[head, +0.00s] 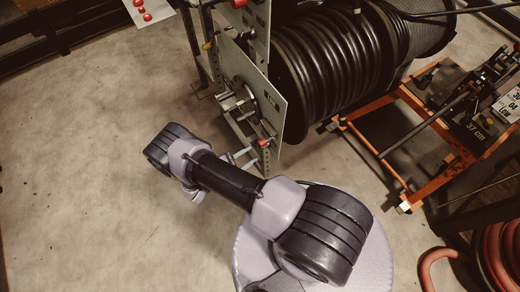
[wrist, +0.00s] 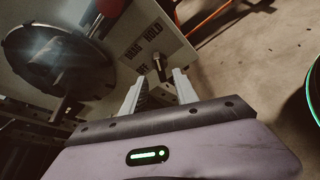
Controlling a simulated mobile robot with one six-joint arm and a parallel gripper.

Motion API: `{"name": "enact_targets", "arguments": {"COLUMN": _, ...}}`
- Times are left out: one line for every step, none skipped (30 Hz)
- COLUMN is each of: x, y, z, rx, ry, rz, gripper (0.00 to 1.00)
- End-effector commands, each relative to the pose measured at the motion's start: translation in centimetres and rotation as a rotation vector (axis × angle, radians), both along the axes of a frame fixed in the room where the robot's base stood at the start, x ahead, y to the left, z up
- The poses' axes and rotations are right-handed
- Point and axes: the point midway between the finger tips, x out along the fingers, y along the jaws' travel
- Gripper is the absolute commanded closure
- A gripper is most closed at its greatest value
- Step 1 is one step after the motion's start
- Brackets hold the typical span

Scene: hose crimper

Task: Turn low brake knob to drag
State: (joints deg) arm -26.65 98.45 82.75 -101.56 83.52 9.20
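The low brake knob (wrist: 159,70) is a small dark stub with a paler top. It stands on a pale panel (wrist: 125,55) printed DRAG, HOLD and a partly covered OFF. My gripper (wrist: 158,76) has its two pale fingers apart in the wrist view. The knob shows in the gap between the fingertips; I cannot tell whether either finger touches it. The knob's setting is too small to read. In the head view, pale finger-like parts show low by the reel stand, mostly hidden behind my arm, and the knob cannot be made out.
A dark disc-shaped hub (wrist: 50,60) and a red handle (wrist: 110,7) sit close to the left of my gripper. The black hose reel (head: 335,65) stands behind the panel. An orange frame (head: 440,180) is at right. Open floor (head: 90,200) lies left.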

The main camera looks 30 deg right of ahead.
Motion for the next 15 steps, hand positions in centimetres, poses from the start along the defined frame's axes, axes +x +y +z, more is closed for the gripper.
{"name": "enact_targets", "arguments": {"x": 0.2, "y": -1.3, "z": -0.8, "rx": 0.000, "ry": 0.001, "rz": -0.006, "gripper": 0.65}}
{"name": "enact_targets", "arguments": {"x": 0.4, "y": -2.0, "z": -1.1, "rx": 0.001, "ry": 0.001, "rz": -0.005, "gripper": 0.65}}
{"name": "enact_targets", "arguments": {"x": 0.6, "y": -2.9, "z": -1.4, "rx": 0.000, "ry": 0.002, "rz": -0.006, "gripper": 0.65}}
{"name": "enact_targets", "arguments": {"x": 0.7, "y": -3.5, "z": -1.6, "rx": 0.001, "ry": 0.002, "rz": -0.005, "gripper": 0.65}}
{"name": "enact_targets", "arguments": {"x": 0.8, "y": -4.0, "z": -1.8, "rx": 0.000, "ry": 0.002, "rz": -0.004, "gripper": 0.65}}
{"name": "enact_targets", "arguments": {"x": 1.0, "y": -4.7, "z": -1.9, "rx": 0.000, "ry": 0.001, "rz": -0.005, "gripper": 0.65}}
{"name": "enact_targets", "arguments": {"x": 1.1, "y": -5.0, "z": -2.1, "rx": 0.000, "ry": 0.001, "rz": -0.003, "gripper": 0.65}}
{"name": "enact_targets", "arguments": {"x": 1.2, "y": -5.4, "z": -2.2, "rx": 0.000, "ry": 0.001, "rz": -0.003, "gripper": 0.65}}
{"name": "enact_targets", "arguments": {"x": 1.3, "y": -5.8, "z": -2.3, "rx": 0.000, "ry": 0.001, "rz": -0.003, "gripper": 0.65}}
{"name": "enact_targets", "arguments": {"x": 1.4, "y": -6.0, "z": -2.3, "rx": 0.001, "ry": 0.001, "rz": -0.002, "gripper": 0.65}}
{"name": "enact_targets", "arguments": {"x": 1.4, "y": -6.1, "z": -2.3, "rx": 0.001, "ry": 0.001, "rz": -0.002, "gripper": 0.65}}
{"name": "enact_targets", "arguments": {"x": 1.5, "y": -6.3, "z": -2.4, "rx": 0.001, "ry": 0.001, "rz": -0.002, "gripper": 0.65}}
{"name": "enact_targets", "arguments": {"x": 1.5, "y": -6.4, "z": -2.4, "rx": 0.001, "ry": 0.001, "rz": -0.002, "gripper": 0.65}}
{"name": "enact_targets", "arguments": {"x": 1.5, "y": -6.5, "z": -2.4, "rx": 0.001, "ry": 0.001, "rz": -0.002, "gripper": 0.65}}
{"name": "enact_targets", "arguments": {"x": 1.5, "y": -6.5, "z": -2.4, "rx": 0.001, "ry": 0.001, "rz": -0.002, "gripper": 0.65}}
